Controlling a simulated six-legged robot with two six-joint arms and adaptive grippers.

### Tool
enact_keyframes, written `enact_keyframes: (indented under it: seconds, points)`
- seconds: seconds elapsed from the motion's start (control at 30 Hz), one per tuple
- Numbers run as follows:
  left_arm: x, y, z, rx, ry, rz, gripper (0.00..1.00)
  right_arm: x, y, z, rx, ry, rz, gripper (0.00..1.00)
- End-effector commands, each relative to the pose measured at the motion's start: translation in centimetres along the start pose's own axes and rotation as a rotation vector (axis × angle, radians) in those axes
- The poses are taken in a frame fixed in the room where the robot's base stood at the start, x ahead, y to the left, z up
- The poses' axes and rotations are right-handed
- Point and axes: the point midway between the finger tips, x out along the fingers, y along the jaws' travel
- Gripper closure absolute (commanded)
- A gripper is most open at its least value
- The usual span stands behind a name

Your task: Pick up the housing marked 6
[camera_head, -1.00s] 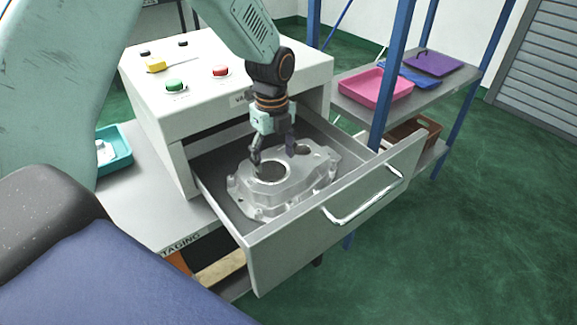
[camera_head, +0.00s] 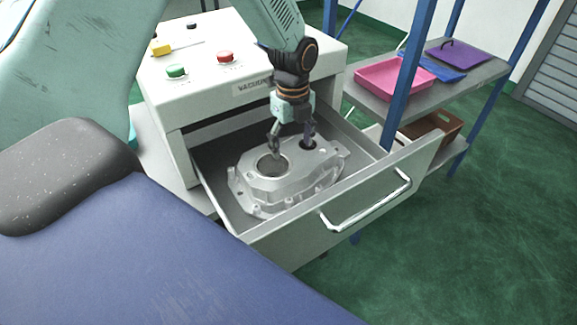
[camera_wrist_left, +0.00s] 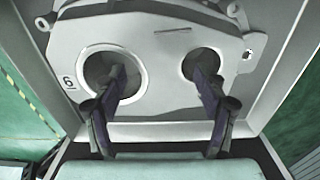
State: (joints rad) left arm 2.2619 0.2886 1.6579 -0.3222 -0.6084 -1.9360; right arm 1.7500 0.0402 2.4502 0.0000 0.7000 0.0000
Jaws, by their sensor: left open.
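The grey cast housing (camera_head: 290,185) lies in the open drawer (camera_head: 228,208) of the white vacuum unit. In the left wrist view, the housing (camera_wrist_left: 165,95) shows a black 6 beside its larger round hole, and a smaller hole to the right. My left gripper (camera_head: 292,148) is open and points down over the housing. It also shows in the left wrist view (camera_wrist_left: 156,75), with one finger at each hole. I cannot tell how deep the fingertips reach. My right gripper is not in view.
The unit's top has a green button (camera_head: 176,72), a red button (camera_head: 225,57) and a yellow part (camera_head: 162,48). A blue-posted shelf at the right holds a pink tray (camera_head: 394,76) and a purple tray (camera_head: 458,55). The drawer walls stand close around the housing.

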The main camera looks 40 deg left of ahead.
Motion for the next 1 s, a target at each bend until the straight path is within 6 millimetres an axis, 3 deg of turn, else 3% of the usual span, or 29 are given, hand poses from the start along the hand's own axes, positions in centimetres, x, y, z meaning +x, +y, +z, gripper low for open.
enact_keyframes:
  seconds: [0.4,0.7,1.0]
  points:
    - [5.3,-0.2,-0.5,0.001,-0.001,0.001,0.28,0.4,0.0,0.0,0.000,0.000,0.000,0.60]
    - [5.6,-0.4,-0.4,0.000,-0.001,-0.001,0.28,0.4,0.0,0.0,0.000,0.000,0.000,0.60]
    - [5.6,-0.4,-0.4,0.001,-0.001,0.000,0.54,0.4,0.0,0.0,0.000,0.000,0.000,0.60]
